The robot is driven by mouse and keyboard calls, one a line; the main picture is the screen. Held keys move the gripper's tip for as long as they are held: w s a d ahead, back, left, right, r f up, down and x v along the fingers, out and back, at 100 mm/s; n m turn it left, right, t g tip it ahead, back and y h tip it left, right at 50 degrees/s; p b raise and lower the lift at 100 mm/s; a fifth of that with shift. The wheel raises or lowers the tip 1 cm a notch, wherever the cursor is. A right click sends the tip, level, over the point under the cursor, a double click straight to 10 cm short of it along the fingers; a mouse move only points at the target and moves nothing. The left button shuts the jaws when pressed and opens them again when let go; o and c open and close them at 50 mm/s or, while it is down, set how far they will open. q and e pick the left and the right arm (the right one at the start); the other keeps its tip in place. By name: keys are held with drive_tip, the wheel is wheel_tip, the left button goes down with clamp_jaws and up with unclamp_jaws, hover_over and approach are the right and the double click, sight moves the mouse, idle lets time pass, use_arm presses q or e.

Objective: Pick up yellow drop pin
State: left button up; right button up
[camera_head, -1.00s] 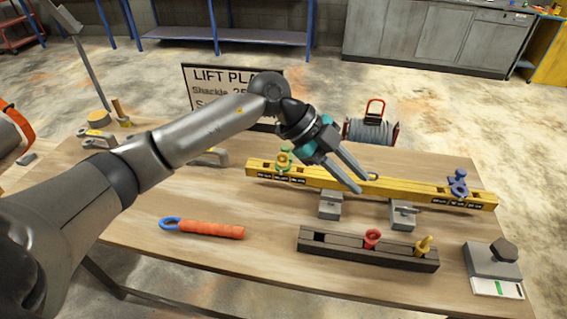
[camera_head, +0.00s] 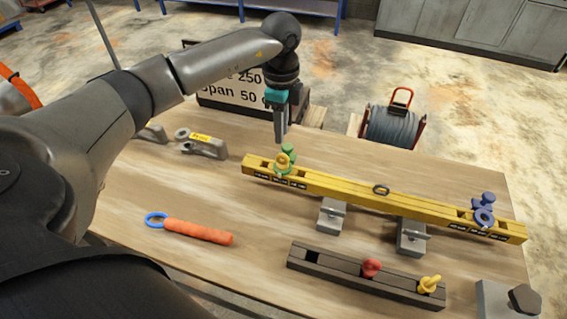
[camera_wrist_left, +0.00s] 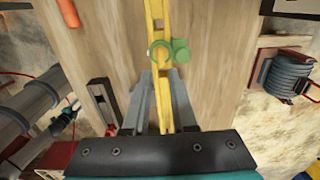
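My left gripper (camera_head: 280,138) points down near the left end of the yellow beam (camera_head: 340,190). In the left wrist view its two fingers (camera_wrist_left: 164,80) are apart and nothing is seen held between them; the beam runs behind them. A yellow ringed pin (camera_head: 282,164) stands at the beam's left end against a green piece (camera_head: 289,150). They also show just beyond the fingertips in the wrist view, as a yellow ring (camera_wrist_left: 158,54) and green part (camera_wrist_left: 181,50). Another yellow pin (camera_head: 430,285) sits in the dark rack (camera_head: 330,272). What seems my right arm shows at the wrist view's left edge.
A red pin (camera_head: 371,267) sits in the rack. A blue shackle (camera_head: 484,211) is at the beam's right end. Grey blocks (camera_head: 412,240) support the beam. An orange-handled tool (camera_head: 198,231) lies front left. A cable reel (camera_head: 392,125) and a sign (camera_head: 235,92) stand behind.

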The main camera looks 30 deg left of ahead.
sight(282, 154)
use_arm(q)
wheel_tip(282, 154, down, 3)
drive_tip(key=shift+f, duration=0.1)
drive_tip(key=shift+w+f, duration=0.1)
drive_tip(key=shift+f, duration=0.7)
wheel_tip(282, 154, down, 4)
drive_tip(key=shift+d+f, duration=0.1)
drive_tip(key=shift+f, duration=0.05)
use_arm(e)
drive_tip(key=shift+w+r, duration=0.1)
drive_tip(key=shift+w, duration=0.8)
use_arm(q)
drive_tip(key=shift+c, duration=0.2)
clamp_jaws()
use_arm(e)
drive_tip(key=shift+s, duration=0.2)
